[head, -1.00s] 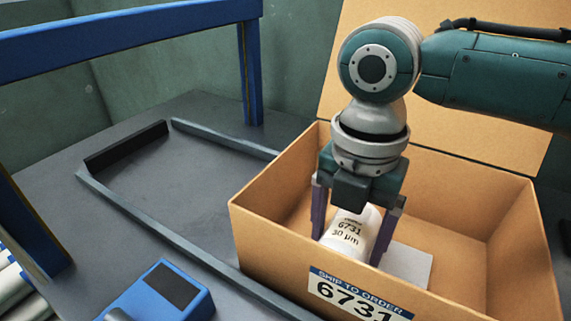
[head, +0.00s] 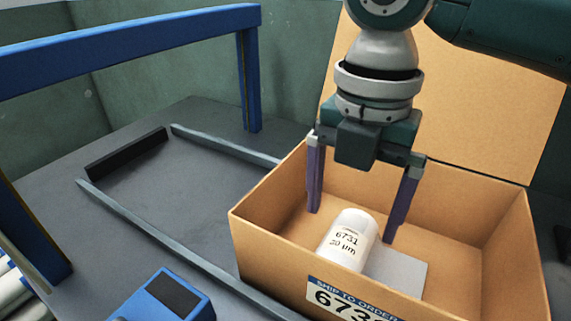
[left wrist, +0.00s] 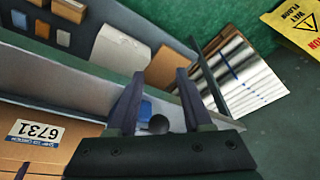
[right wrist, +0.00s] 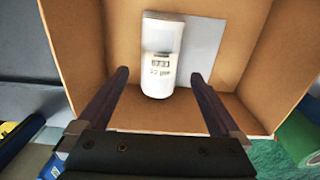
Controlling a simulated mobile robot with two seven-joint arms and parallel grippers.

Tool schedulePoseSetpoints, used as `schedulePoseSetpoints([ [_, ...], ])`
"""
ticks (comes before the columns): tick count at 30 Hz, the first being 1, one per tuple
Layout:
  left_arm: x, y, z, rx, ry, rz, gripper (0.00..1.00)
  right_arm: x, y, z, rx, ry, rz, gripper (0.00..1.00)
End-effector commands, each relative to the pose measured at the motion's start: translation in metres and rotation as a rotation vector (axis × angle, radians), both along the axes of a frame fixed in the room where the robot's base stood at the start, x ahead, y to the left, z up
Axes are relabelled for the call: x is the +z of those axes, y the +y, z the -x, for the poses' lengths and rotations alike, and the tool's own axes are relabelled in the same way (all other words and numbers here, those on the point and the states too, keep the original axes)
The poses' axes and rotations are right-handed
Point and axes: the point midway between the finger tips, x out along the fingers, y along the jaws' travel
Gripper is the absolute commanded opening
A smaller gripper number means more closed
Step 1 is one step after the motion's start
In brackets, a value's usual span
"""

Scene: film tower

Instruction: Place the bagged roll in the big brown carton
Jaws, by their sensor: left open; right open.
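The bagged roll (head: 349,240), white with a label reading 6731 and 30 µm, lies inside the big brown carton (head: 265,245), near its front wall and beside a flat grey sheet. It also shows in the right wrist view (right wrist: 160,60). My right gripper (head: 350,225) is open and empty above the roll, its fingers apart on either side and clear of it. My left gripper (left wrist: 155,85) is open and empty in the left wrist view, away from the roll. The carton's front (left wrist: 40,135) with its 6731 label shows there too.
The carton's lid flap (head: 440,90) stands up at the back. A grey sheet (head: 398,270) lies on the carton floor. Left of the carton are a blue frame (head: 250,80), metal rails (head: 150,235) and a blue device (head: 165,300). A yellow wet-floor sign (left wrist: 298,25) stands beyond.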

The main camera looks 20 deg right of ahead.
Motion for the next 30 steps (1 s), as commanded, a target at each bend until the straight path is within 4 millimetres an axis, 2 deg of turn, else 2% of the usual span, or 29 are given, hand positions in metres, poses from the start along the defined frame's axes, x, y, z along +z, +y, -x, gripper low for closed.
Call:
schedulePoseSetpoints([
  [1,0.004,0.000,0.000,0.001,0.000,0.001,0.50,0.014,0.000,-0.001,0.000,-0.005,-0.002,1.00],
  [3,0.005,-0.001,0.000,0.001,-0.001,0.003,0.50,0.028,0.000,-0.001,0.000,-0.004,0.000,1.00],
  [9,0.008,-0.002,0.000,0.006,-0.001,0.008,0.50,0.052,0.000,0.000,0.000,-0.001,-0.001,1.00],
  [30,0.008,-0.001,0.000,0.003,-0.001,0.004,0.50,0.056,0.000,0.000,-0.001,0.001,0.000,1.00],
])
